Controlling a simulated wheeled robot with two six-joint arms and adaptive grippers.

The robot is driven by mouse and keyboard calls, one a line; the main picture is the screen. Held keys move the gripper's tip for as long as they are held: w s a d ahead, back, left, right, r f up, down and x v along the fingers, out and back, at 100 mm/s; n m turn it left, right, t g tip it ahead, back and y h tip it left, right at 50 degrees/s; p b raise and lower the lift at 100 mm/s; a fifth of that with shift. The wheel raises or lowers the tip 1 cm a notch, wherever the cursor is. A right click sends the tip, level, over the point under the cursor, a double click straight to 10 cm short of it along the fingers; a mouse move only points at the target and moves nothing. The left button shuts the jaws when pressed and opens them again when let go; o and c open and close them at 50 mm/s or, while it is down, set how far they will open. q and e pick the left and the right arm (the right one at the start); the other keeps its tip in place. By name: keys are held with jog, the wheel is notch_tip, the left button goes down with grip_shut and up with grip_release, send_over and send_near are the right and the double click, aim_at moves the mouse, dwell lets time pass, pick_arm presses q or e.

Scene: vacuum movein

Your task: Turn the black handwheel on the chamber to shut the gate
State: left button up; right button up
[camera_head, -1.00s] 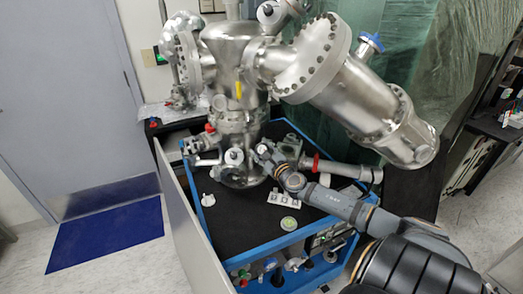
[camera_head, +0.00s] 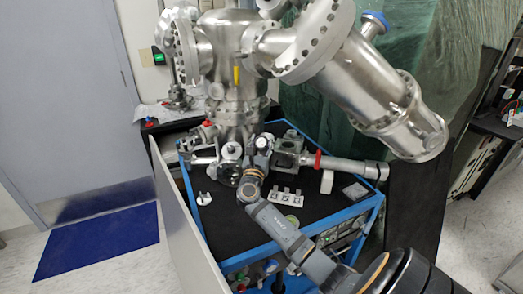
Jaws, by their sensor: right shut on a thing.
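The steel vacuum chamber (camera_head: 222,62) stands on the black top of a blue-framed cart. The black handwheel (camera_head: 229,175) is low on the chamber's front, small and partly hidden by my gripper. My right arm reaches in from the bottom right, and its wrist bends up in front of the chamber. My right gripper (camera_head: 240,171) is at the handwheel and shut on it; its fingers are small and hard to make out. The gate inside the chamber is hidden. My left gripper is not in view.
A large flanged steel cylinder (camera_head: 372,92) hangs out to the upper right. A pipe with a red ring (camera_head: 318,160) lies right of my wrist. A white block with clips (camera_head: 285,197) and a small white part (camera_head: 203,198) sit on the cart. A pale panel (camera_head: 183,215) edges its left side.

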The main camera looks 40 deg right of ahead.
aim_at(259, 144)
jog(key=m+g+h+b, duration=0.1)
jog(key=m+g+b, duration=0.1)
jog(key=m+g, duration=0.2)
jog(key=m+g+h+b, duration=0.2)
jog(key=m+g, duration=0.2)
jog(key=m, duration=0.1)
jog(key=shift+f+g+b, duration=0.2)
jog(key=shift+g+b, duration=0.1)
jog(key=shift+b, duration=0.05)
jog(key=shift+s+r+m+g+y+b, duration=0.1)
jog(key=shift+m+g+y+b, duration=0.35)
jog(key=shift+m+g, duration=1.2)
jog(key=shift+s+m+g+y+b, duration=0.1)
jog(key=shift+m+g+b, duration=0.65)
jog(key=shift+m+g, duration=0.9)
jog(key=shift+m, duration=0.3)
jog(key=o, duration=1.2)
jog(key=shift+d, duration=0.1)
jog(key=a, duration=0.5)
jog(key=w+a, duration=0.1)
jog(key=a, duration=0.1)
jog(key=shift+a+f, duration=0.25)
jog(key=shift+f, duration=0.05)
